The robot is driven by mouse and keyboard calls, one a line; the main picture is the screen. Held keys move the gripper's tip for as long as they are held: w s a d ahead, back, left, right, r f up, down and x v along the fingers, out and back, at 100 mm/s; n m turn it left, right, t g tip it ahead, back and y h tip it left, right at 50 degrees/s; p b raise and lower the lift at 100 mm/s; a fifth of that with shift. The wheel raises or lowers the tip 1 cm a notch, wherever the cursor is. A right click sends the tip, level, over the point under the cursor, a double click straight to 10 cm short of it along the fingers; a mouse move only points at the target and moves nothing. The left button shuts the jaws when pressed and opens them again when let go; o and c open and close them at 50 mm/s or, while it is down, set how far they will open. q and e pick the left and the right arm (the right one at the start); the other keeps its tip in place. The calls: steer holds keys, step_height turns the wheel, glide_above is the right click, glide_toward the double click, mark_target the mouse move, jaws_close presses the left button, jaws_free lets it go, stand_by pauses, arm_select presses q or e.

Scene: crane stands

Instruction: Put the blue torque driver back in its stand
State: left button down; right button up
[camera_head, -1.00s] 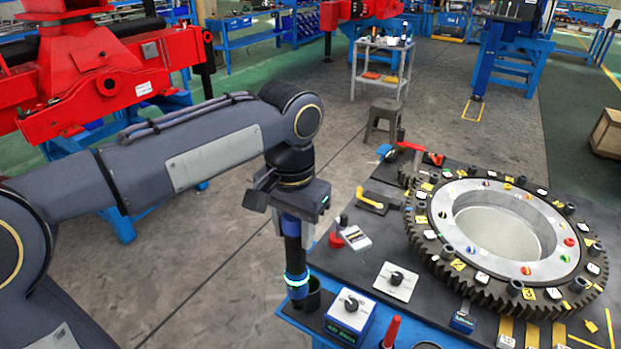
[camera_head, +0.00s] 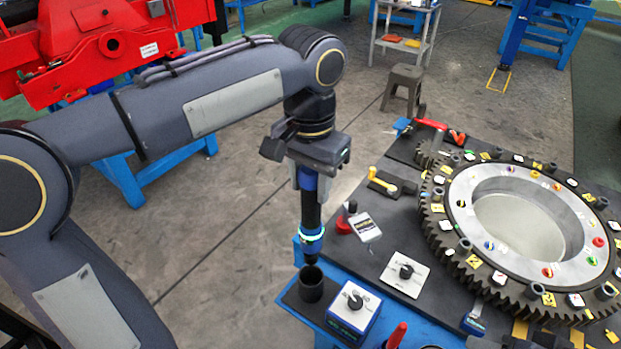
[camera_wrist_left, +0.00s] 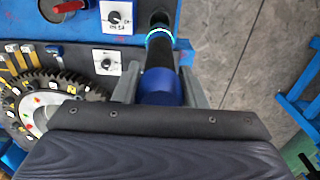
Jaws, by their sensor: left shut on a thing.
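The blue torque driver (camera_head: 311,214) has a blue and black body with a glowing ring near its lower end. My left gripper (camera_head: 309,184) is shut on its upper part and holds it roughly upright, tip down. Its stand, a black cup (camera_head: 311,287), is at the near left corner of the bench. In the head view the driver's dark tip shows just above the cup's far rim, outside the cup. The driver also shows in the left wrist view (camera_wrist_left: 160,78), between the fingers. My right gripper is not in view.
A blue-and-white box with a black knob (camera_head: 352,309) stands right of the cup. Open floor lies left of the bench.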

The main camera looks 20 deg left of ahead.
mark_target(310, 206)
arm_select(q)
steer(key=shift+r, duration=0.1)
steer(key=shift+f+b, duration=0.35)
steer(key=shift+f, duration=0.3)
steer(key=shift+f+b, duration=1.55)
steer(key=shift+f, duration=0.75)
steer(key=shift+f+b, duration=3.1)
steer(key=shift+f, duration=1.5)
steer(key=c, duration=0.9)
jaws_free()
steer(key=shift+o, duration=0.4)
steer(key=shift+f, duration=0.15)
